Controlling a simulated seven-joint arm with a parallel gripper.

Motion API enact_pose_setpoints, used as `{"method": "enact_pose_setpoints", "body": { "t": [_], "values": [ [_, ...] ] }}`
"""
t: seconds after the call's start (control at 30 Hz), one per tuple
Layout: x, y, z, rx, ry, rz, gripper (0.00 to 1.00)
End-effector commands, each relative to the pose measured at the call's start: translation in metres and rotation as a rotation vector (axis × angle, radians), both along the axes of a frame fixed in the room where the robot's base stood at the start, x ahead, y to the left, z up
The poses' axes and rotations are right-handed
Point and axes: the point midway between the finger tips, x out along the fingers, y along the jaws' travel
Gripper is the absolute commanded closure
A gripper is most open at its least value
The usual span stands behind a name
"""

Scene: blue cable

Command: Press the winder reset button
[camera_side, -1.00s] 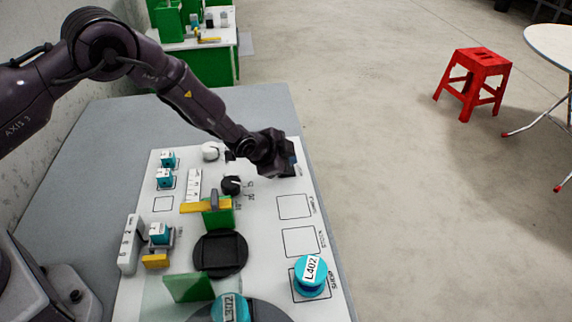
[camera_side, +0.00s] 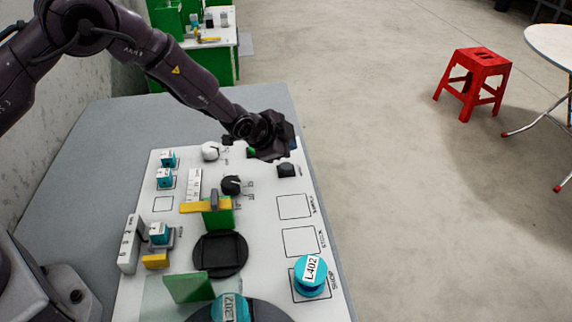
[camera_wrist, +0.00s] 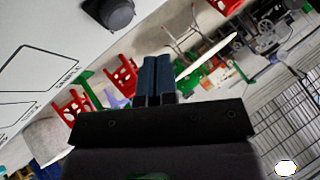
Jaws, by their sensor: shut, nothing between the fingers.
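A black round button or knob (camera_side: 287,170) stands on the white panel near its far right corner, and it also shows at the top of the wrist view (camera_wrist: 116,12). I cannot read a label that marks it as the winder reset button. A small green part (camera_side: 251,151) shows beside my wrist, partly hidden. My gripper (camera_side: 293,143) is above the far right edge of the panel, beyond the black button and apart from it. In the wrist view its two blue fingers (camera_wrist: 157,75) are together with nothing between them.
The floor right of the table is open, with a red stool (camera_side: 472,83) farther off.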

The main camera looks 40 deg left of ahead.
Motion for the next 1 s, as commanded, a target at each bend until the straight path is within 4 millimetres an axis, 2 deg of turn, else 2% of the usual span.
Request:
{"method": "enact_pose_setpoints", "body": {
  "t": [0.23,0.77,0.87,0.97,1.0],
  "values": [
    [0.0,0.0,0.021,-0.001,0.0,0.001,1.0],
    [-0.001,0.0,0.022,-0.009,0.005,0.01,1.0],
    [-0.009,0.003,0.013,-0.025,0.07,0.053,1.0],
    [-0.034,0.01,-0.006,-0.037,0.195,0.118,1.0],
    [-0.049,0.014,-0.006,-0.045,0.257,0.157,1.0]
  ]
}}
